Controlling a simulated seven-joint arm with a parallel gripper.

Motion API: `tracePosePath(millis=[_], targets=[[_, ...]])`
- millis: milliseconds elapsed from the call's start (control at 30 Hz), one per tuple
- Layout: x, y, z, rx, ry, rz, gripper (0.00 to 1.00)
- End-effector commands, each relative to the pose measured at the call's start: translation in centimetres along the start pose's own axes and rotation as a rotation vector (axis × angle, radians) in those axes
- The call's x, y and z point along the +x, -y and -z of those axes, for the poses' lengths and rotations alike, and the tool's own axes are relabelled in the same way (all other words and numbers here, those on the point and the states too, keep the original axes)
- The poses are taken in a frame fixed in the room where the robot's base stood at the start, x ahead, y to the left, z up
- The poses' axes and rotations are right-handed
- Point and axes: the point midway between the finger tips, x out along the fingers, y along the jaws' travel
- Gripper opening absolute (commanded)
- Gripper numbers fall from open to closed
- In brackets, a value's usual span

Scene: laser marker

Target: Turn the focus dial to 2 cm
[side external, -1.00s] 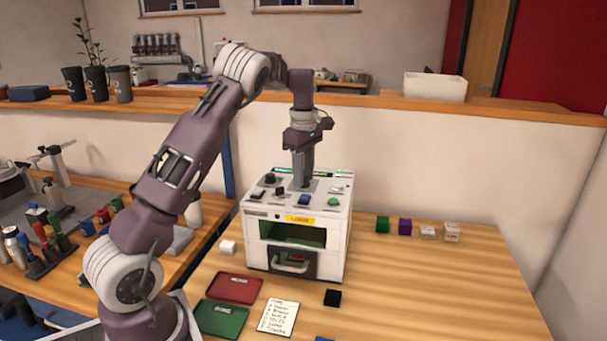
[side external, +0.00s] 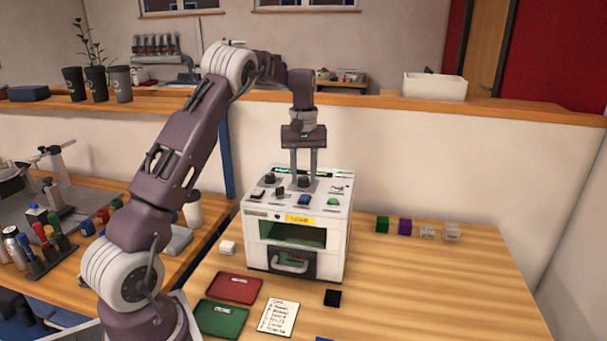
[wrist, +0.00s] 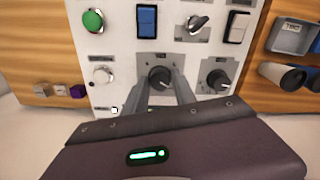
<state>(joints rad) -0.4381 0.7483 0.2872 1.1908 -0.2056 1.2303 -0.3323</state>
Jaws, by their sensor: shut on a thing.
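The white laser marker (side external: 262,235) stands on the wooden table with its controls on top. My gripper (side external: 303,178) points straight down over the back of that panel. Its two fingers (wrist: 162,88) stand on either side of a round black dial (wrist: 160,77) and are shut on it.
Red (side external: 234,288) and green (side external: 220,318) trays and a note card (side external: 278,317) lie in front of the machine.

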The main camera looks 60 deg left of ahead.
Motion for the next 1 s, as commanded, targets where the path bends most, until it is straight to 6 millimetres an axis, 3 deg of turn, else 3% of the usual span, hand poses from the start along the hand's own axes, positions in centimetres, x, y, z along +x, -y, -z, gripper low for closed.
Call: tracePosePath(millis=[400, 1000], targets=[[-0.12, -0.04, 0.03, 0.22, -0.002, -0.002, 0.0], [-0.12, -0.05, 0.03, 0.269, -0.002, -0.002, 0.0]])
